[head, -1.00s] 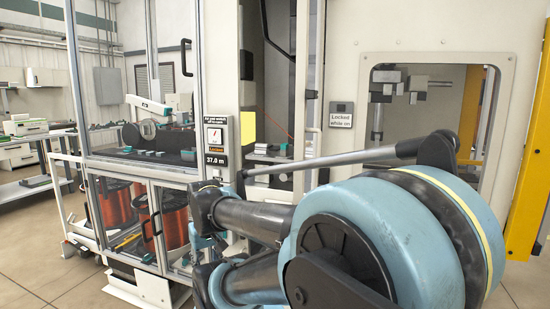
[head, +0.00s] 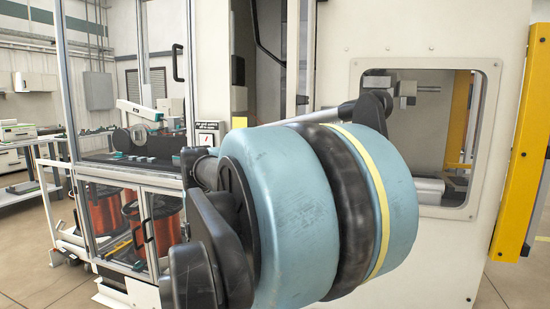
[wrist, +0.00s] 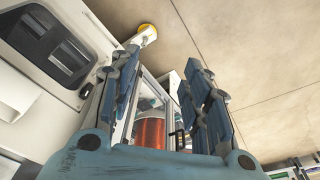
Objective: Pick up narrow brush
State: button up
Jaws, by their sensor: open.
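I cannot make out a narrow brush in the head view or the wrist view. My gripper (wrist: 165,85) shows in the wrist view with its two blue-grey fingers apart and nothing between them. Beyond the fingers are a glazed cabinet door and a copper-coloured wire spool (wrist: 151,130). In the head view my own arm fills the centre and hides the gripper and part of the machine front.
A glazed machine cabinet with a black door handle (head: 178,62) stands at left, with copper spools (head: 108,210) in its lower part. A windowed white panel (head: 345,35) and a yellow post (head: 515,150) are at right. A bench (head: 25,195) stands far left.

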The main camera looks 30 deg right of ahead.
jog(key=w+d+r+m+g, duration=0.1)
jog(key=w+d+r+m, duration=0.1)
jog(key=w+d+r, duration=0.55)
jog(key=w+d+r+m, duration=0.2)
jog(key=w+d+r, duration=0.2)
jog(key=d+r, duration=0.65)
jog(key=w+d+r+m+g, duration=0.1)
jog(key=w+d+r+m, duration=0.1)
jog(key=w+d+r, duration=0.7)
jog(key=s+d+r+m, duration=0.25)
jog(key=d+r, duration=0.55)
jog(key=d, duration=0.4)
jog(key=f, duration=1.1)
jog(key=shift+w+a+f, duration=0.25)
jog(key=shift+w+f, duration=0.05)
jog(key=shift+f, duration=0.1)
jog(key=shift+s+a+f, duration=0.1)
jog(key=shift+a+f, duration=0.05)
jog(key=shift+f, duration=1.2)
jog(key=shift+s+a+f, duration=0.1)
jog(key=shift+f, duration=1.25)
grip_shut()
